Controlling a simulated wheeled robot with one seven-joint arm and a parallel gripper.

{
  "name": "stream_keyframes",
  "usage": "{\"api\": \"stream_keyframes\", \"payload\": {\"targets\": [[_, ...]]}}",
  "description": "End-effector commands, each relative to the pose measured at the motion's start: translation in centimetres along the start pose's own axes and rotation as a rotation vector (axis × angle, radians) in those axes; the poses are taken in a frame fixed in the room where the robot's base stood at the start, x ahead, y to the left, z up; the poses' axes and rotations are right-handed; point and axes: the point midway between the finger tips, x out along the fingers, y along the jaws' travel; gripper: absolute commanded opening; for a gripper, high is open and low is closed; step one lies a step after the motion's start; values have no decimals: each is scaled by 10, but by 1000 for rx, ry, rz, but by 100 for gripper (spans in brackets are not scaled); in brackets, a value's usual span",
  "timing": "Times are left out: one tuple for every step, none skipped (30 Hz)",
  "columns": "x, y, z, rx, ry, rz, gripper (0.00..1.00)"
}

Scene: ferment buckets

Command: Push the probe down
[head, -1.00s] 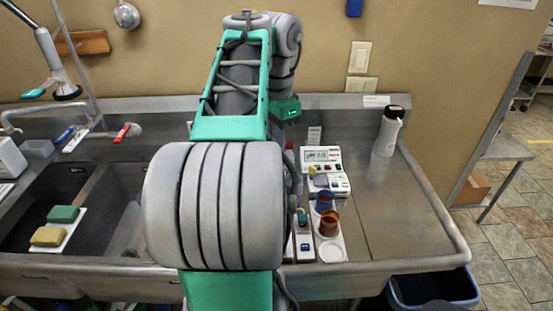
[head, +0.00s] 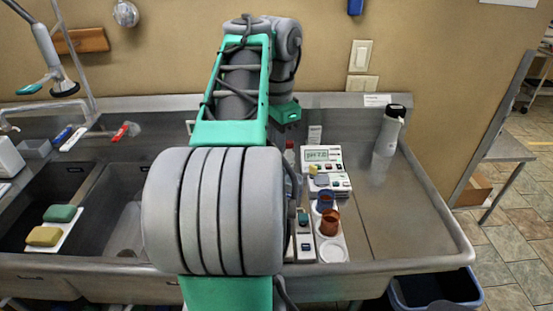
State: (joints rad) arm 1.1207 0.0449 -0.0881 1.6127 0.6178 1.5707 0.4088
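A white pH meter (head: 320,153) with a lit display reading about 7.0 stands on the right part of the steel counter. No probe can be made out for certain. My green and grey arm fills the middle, and my gripper is hidden behind it.
A grey-white bottle (head: 388,131) with a black lid stands back right. The counter right of the cups is clear. Sink basins (head: 131,216) lie left, with a green sponge (head: 60,213) and a yellow sponge (head: 44,236). A dark bin (head: 437,288) is below the front edge.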

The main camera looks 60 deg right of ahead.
Motion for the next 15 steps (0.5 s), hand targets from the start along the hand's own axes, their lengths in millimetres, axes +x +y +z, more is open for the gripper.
{"api": "stream_keyframes", "payload": {"targets": [[4, 0, 0, 0, -1, 1, 0], [5, 0, 0, 0, -1, 1, 0], [6, 0, 0, 0, -1, 1, 0], [7, 0, 0, 0, -1, 1, 0], [8, 0, 0, 0, -1, 1, 0], [9, 0, 0, 0, -1, 1, 0], [10, 0, 0, 0, -1, 1, 0], [11, 0, 0, 0, -1, 1, 0], [12, 0, 0, 0, -1, 1, 0], [13, 0, 0, 0, -1, 1, 0], [14, 0, 0, 0, -1, 1, 0], [15, 0, 0, 0, -1, 1, 0], [16, 0, 0, 0, -1, 1, 0], [17, 0, 0, 0, -1, 1, 0], [18, 0, 0, 0, -1, 1, 0]]}}
